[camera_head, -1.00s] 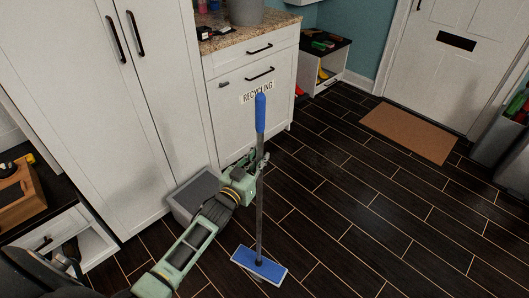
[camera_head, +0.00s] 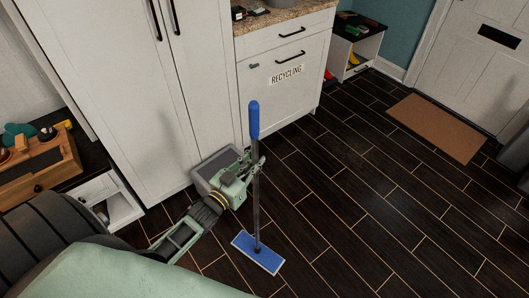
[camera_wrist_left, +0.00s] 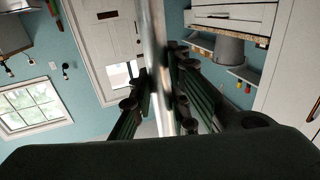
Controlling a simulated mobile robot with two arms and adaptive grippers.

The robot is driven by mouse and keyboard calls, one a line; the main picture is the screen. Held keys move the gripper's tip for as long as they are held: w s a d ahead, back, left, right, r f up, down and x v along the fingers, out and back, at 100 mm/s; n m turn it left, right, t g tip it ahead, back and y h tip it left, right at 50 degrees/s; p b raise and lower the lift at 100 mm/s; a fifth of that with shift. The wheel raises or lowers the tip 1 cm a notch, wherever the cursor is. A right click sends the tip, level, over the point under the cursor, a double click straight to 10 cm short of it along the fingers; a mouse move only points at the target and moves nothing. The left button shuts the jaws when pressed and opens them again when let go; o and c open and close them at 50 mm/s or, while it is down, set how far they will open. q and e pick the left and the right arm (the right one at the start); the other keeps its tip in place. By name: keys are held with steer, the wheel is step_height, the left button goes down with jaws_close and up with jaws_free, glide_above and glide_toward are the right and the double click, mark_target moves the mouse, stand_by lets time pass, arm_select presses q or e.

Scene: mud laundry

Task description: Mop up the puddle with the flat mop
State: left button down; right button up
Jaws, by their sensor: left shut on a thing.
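The flat mop has a blue grip (camera_head: 254,120), a dark grey pole (camera_head: 257,205) and a flat blue head (camera_head: 258,252). It stands nearly upright, its head on or just above the dark floor. My left gripper (camera_head: 256,168) is shut on the pole below the blue grip. The left wrist view shows the pole (camera_wrist_left: 155,60) between the fingers of my left gripper (camera_wrist_left: 158,98). I cannot make out a clear puddle edge on the dark, glossy planks. My right gripper is not in view.
White cabinets (camera_head: 110,70) and a recycling cupboard (camera_head: 285,95) stand at the left and back. A grey bin (camera_head: 218,160) is close behind my left gripper. A brown doormat (camera_head: 437,127) lies before the white door (camera_head: 480,60). The floor (camera_head: 370,200) to the right is clear.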

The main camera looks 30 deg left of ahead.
arm_select(q)
steer(key=shift+s+a, duration=0.25)
steer(key=shift+s, duration=0.25)
steer(key=w+d+b, duration=0.3)
steer(key=w+d, duration=0.1)
steer(key=w, duration=0.5)
steer(key=w+d+b, duration=0.4)
steer(key=w, duration=0.6)
steer(key=shift+w+r, duration=0.15)
steer(key=shift+r, duration=0.05)
step_height(320, 180, up, 4)
steer(key=p, duration=0.3)
stand_by(0.7)
